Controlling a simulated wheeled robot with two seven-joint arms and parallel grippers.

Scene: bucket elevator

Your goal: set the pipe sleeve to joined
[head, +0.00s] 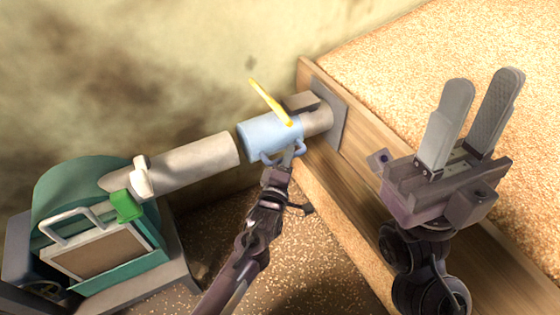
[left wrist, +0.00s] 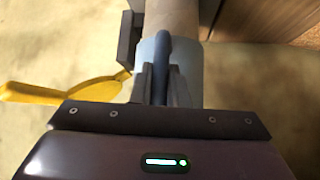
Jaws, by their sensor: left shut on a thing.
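The pale blue pipe sleeve (head: 256,139) sits around the short pipe stub (head: 319,122) that comes out of the wooden wall. A narrow gap shows between the sleeve's left end and the beige pipe (head: 192,165) from the green machine. A yellow lever (head: 270,103) sticks up from the sleeve's right end. My left gripper (head: 285,161) is shut on the sleeve's blue handle. In the left wrist view, the handle (left wrist: 161,58) lies between the fingers, with the yellow lever (left wrist: 65,92) at left. My right gripper (head: 468,118) is open and empty, over the wooden edge.
The green machine (head: 80,187) with a green clip (head: 127,206) stands at left. A grey plate (head: 332,105) joins the stub to the wooden wall (head: 352,168). A grain-filled bin (head: 445,50) lies at right. Loose grain covers the floor below the pipe.

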